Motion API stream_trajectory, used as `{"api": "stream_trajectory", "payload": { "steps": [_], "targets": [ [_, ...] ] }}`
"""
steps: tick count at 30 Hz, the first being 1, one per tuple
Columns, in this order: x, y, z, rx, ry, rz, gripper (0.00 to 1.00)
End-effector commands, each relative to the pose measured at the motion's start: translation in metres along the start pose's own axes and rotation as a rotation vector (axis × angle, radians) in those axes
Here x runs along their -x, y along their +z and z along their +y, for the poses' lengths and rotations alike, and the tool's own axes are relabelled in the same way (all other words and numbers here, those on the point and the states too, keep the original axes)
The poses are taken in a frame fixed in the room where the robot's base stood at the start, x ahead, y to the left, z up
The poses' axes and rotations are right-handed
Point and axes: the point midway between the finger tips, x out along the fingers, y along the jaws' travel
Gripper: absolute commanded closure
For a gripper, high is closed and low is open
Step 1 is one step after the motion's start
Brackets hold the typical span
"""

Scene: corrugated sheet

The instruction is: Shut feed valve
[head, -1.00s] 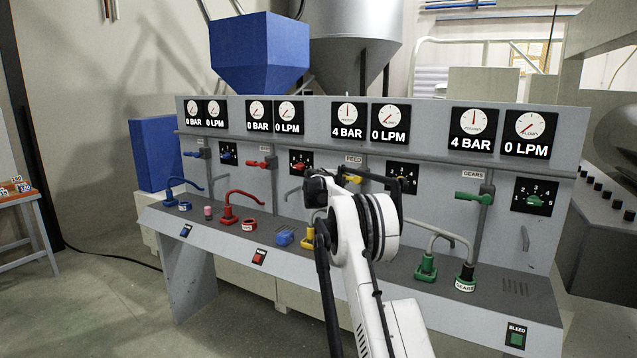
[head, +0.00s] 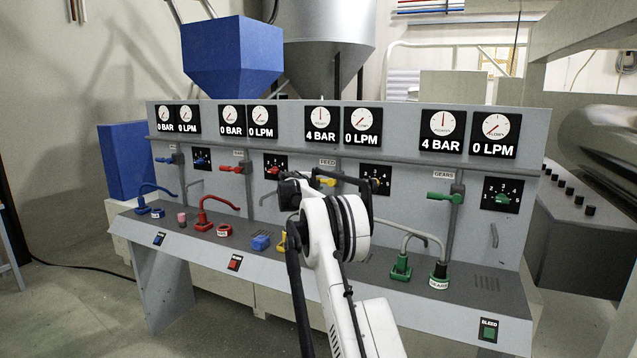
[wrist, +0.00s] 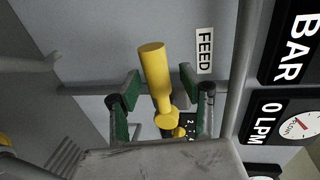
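The feed valve's yellow handle (wrist: 153,65) lies between my gripper's (wrist: 160,88) two green-padded fingers in the wrist view. The fingers stand apart, one on each side of the handle, with a gap visible on both sides. In the head view the yellow handle (head: 328,182) shows partly behind my wrist, lying about level across its pipe below the FEED label (head: 328,162). The label also shows sideways in the wrist view (wrist: 205,50). My gripper's fingers are not clearly made out in the head view. The feed gauge (head: 322,124) reads 4 BAR and the flow gauge (head: 362,126) reads 0 LPM.
A green valve handle (head: 445,197) is to the right and a red one (head: 232,169) to the left. A numbered selector (head: 375,180) is close by on the right. Hoses and couplings, such as the green one (head: 401,267), stand on the shelf below.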

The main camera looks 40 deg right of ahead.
Motion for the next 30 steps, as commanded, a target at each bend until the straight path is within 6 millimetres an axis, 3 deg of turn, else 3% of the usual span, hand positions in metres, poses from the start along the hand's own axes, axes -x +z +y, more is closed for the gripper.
{"api": "stream_trajectory", "payload": {
  "steps": [5,11,24,30],
  "targets": [
    [0.002,0.000,0.000,0.000,0.000,0.000,0.60],
    [0.019,0.000,-0.001,0.000,0.000,0.000,0.60],
    [0.090,0.001,0.000,0.001,0.000,-0.002,0.60],
    [0.113,0.000,0.000,0.001,0.000,0.000,0.60]
  ]
}}
